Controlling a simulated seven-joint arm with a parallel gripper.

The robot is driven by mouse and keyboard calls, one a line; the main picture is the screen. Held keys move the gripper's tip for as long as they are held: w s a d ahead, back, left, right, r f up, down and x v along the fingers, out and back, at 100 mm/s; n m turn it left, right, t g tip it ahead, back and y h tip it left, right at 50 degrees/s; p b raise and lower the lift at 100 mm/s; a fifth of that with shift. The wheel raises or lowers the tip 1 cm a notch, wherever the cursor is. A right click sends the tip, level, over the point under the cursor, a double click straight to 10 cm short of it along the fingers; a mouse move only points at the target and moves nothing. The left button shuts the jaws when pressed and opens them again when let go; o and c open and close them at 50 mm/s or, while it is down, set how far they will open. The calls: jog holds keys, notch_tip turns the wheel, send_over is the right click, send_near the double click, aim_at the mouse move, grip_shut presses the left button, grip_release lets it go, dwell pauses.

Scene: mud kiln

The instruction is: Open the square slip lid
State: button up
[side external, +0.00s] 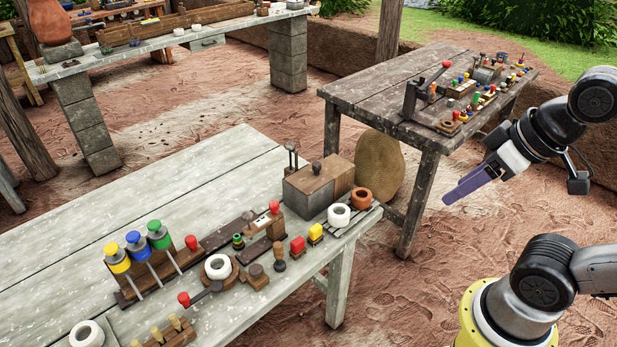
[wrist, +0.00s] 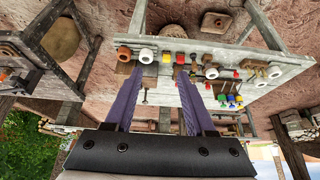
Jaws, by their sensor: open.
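A square box (side external: 309,192) with grey and brown sides stands near the right end of the pale table. Its brown lid (side external: 322,175) lies flat on top and carries a small dark knob (side external: 316,167); it looks shut. In the wrist view the box area is small and partly hidden behind a finger, so the lid is unclear. My gripper (side external: 450,197) has purple fingers and hangs in the air right of the box, well apart from it. In the wrist view my gripper (wrist: 159,72) is open, with nothing between the fingers.
A white ring (side external: 339,215) and a terracotta ring (side external: 361,198) stand close to the box's right side. Levers, coloured knobs and blocks crowd the table's front edge. A dark table (side external: 350,90) with more fittings stands behind. The pale table's left-back surface is bare.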

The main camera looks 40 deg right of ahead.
jog(key=shift+s+f, duration=0.1)
jog(key=shift+s, duration=0.1)
jog(key=w+d+r+m+g, duration=0.1)
jog(key=w+r, duration=1.2)
jog(key=w, duration=0.1)
jog(key=m+g, duration=0.2)
jog(key=g, duration=0.3)
send_over(317, 163)
notch_tip(317, 163, down, 20)
jog(key=r, duration=0.1)
notch_tip(317, 163, down, 14)
jog(key=shift+a+r, duration=0.1)
jog(key=shift+c, duration=0.3)
